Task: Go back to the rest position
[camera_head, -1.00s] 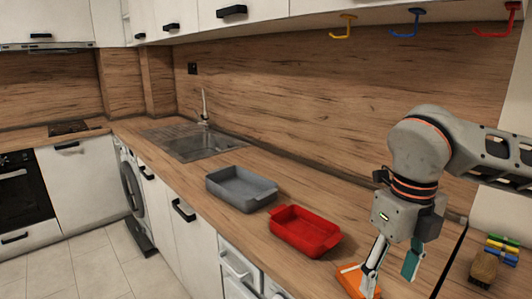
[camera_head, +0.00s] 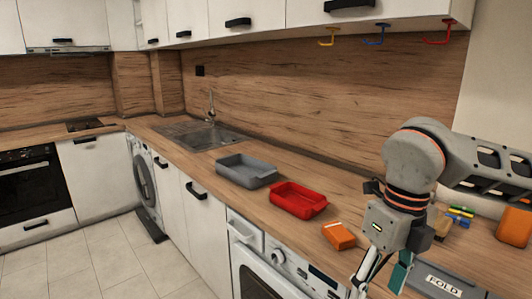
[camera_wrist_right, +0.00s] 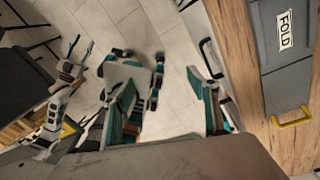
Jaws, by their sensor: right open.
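My right gripper (camera_head: 381,281) is open and empty at the lower right of the head view, near the counter's front edge. Its lower tips run close to the bottom of the picture. In the right wrist view my right gripper (camera_wrist_right: 165,100) shows its fingers spread, with the tiled floor and parts of my own body behind them. An orange box (camera_head: 338,236) with a pale stripe lies on the counter, apart from the gripper on its left. My left gripper is not in the head view.
A red tray (camera_head: 298,200) and a grey tray (camera_head: 246,171) stand on the counter toward the sink (camera_head: 200,136). A grey case marked FOLD (camera_head: 445,284) lies at the right, with small coloured items (camera_head: 460,215) behind it. Coloured hooks (camera_head: 376,36) hang under the cupboard. The tiled floor (camera_head: 105,262) is clear.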

